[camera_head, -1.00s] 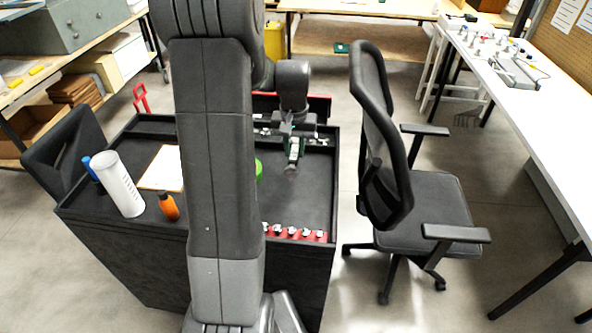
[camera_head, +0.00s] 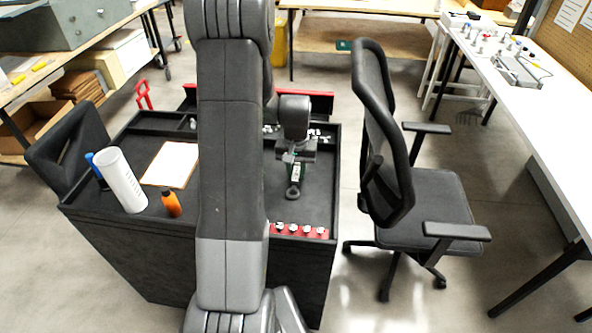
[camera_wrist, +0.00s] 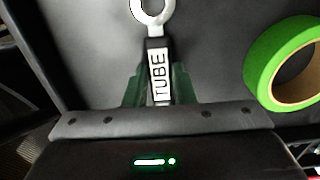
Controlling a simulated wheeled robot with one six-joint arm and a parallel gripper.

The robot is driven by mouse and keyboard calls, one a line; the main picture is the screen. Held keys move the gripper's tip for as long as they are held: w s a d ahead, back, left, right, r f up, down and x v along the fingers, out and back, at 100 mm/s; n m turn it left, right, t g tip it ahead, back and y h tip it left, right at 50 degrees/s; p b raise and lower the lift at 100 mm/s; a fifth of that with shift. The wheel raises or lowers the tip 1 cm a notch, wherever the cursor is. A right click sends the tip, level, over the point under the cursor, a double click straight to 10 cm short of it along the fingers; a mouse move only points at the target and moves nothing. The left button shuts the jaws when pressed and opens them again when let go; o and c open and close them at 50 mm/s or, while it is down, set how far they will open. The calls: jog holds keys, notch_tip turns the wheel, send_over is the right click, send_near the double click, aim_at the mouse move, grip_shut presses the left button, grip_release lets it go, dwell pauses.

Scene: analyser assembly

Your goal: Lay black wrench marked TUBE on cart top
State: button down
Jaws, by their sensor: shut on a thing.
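The black wrench marked TUBE (camera_wrist: 158,70) is held between the green fingers of my gripper (camera_wrist: 157,88). Its white label faces the wrist camera, and its pale ring end points away from the gripper. In the head view the wrench (camera_head: 293,190) hangs below my gripper (camera_head: 296,166), over the right part of the black cart top (camera_head: 314,205). My gripper is shut on the wrench. I cannot tell whether the wrench touches the cart top. The far end of the wrench inside the gripper is hidden.
A green tape roll (camera_wrist: 284,64) lies right of the wrench in the wrist view. A red strip with several sockets (camera_head: 300,230) lines the cart's near edge. A white cylinder (camera_head: 121,180), an orange bottle (camera_head: 171,204) and a clipboard (camera_head: 170,164) are left. An office chair (camera_head: 410,190) stands right.

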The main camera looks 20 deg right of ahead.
aim_at(296, 174)
jog(key=c, duration=1.2)
grip_release()
jog(key=shift+f, duration=0.1)
notch_tip(296, 174, up, 12)
